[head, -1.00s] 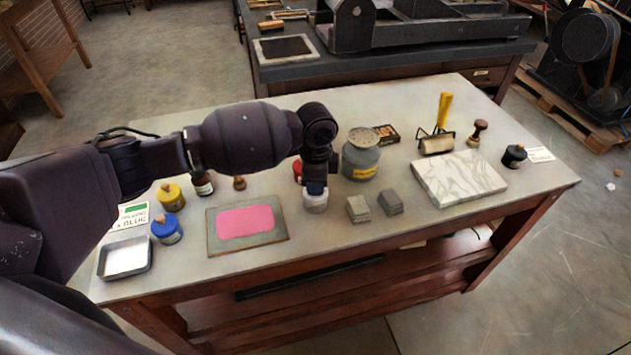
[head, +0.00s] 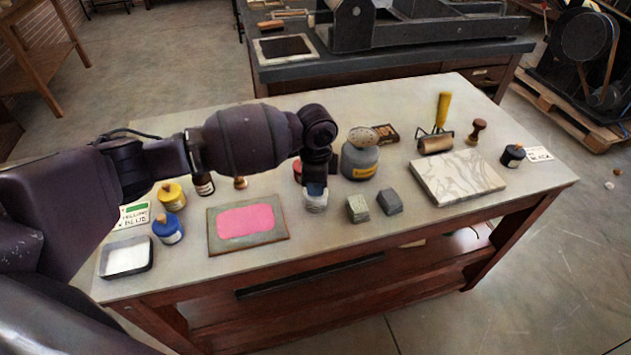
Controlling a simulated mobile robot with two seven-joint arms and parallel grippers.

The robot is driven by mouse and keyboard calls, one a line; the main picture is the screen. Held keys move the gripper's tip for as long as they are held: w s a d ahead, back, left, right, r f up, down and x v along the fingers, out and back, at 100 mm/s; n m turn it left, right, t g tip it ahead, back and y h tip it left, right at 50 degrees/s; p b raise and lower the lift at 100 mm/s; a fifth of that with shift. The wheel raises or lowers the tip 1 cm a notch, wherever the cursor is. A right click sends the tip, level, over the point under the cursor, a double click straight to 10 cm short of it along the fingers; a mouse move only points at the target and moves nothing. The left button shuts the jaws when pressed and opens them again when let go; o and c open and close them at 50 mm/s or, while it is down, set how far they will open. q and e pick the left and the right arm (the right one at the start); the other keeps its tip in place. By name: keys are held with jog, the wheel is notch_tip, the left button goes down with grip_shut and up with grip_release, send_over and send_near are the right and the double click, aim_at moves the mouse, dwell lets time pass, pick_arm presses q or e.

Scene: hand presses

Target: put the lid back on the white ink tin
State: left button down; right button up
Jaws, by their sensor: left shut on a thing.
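The white ink tin (head: 315,205) stands upright on the table, just right of the pink-inked slab. My left gripper (head: 316,186) points straight down right over the tin's top. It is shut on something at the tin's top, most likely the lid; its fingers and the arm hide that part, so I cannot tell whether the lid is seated. My right gripper does not show.
The pink-inked slab (head: 211,246) lies to the left. Grey blocks (head: 389,202) and a grey can (head: 360,163) stand to the right. A red tin (head: 297,170) is close behind the gripper. A marble slab (head: 458,178), blue tin (head: 168,231) and yellow tin (head: 172,197) are farther off.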

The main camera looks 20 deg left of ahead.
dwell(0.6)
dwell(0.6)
pick_arm(q)
jog(key=c, duration=1)
grip_release()
jog(key=shift+o, duration=0.4)
jog(key=shift+o, duration=0.4)
jog(key=o, duration=0.4)
